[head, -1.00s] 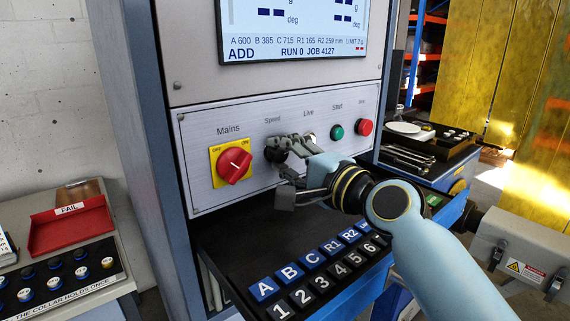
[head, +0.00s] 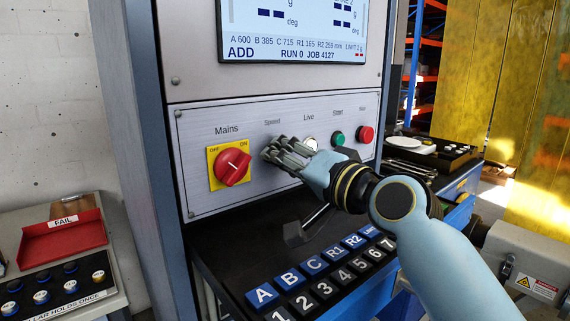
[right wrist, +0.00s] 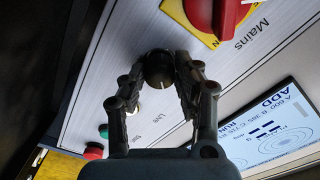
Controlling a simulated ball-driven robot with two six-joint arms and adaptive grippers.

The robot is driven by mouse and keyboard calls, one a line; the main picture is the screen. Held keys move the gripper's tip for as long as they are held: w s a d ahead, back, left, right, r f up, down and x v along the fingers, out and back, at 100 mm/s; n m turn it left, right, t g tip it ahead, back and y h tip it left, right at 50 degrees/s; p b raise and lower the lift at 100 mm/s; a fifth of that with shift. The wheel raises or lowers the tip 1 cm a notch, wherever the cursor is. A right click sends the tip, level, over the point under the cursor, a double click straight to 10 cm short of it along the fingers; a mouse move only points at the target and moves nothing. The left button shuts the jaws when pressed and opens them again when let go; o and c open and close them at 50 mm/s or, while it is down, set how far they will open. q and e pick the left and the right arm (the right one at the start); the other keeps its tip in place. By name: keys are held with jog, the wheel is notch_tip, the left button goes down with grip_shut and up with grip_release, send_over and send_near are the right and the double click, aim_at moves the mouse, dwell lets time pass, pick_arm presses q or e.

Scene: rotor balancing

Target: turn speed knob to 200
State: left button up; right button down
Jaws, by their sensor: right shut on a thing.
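The black speed knob (right wrist: 159,70) sits on the silver control panel (head: 205,128) between my right gripper's fingers in the right wrist view. My right gripper (head: 272,152) is shut on the knob, with a finger on each side of it; it also shows in the right wrist view (right wrist: 160,78). In the head view the fingers hide the knob, below the Speed label. I cannot read the knob's setting. The display (head: 290,28) shows RUN 0 and JOB 4127; no speed figure is readable. My left gripper is not in view.
The red Mains switch (head: 232,166) is left of the gripper. The Live lamp (head: 311,143), green Start button (head: 337,138) and red button (head: 366,134) are to the right. A keypad (head: 288,279) juts out below. A red FAIL tray (head: 63,236) stands at far left.

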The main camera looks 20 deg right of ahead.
jog(key=shift+f, duration=0.1)
dwell(0.4)
jog(key=c, duration=1)
grip_release()
jog(key=shift+o, duration=0.2)
jog(key=v, duration=1.2)
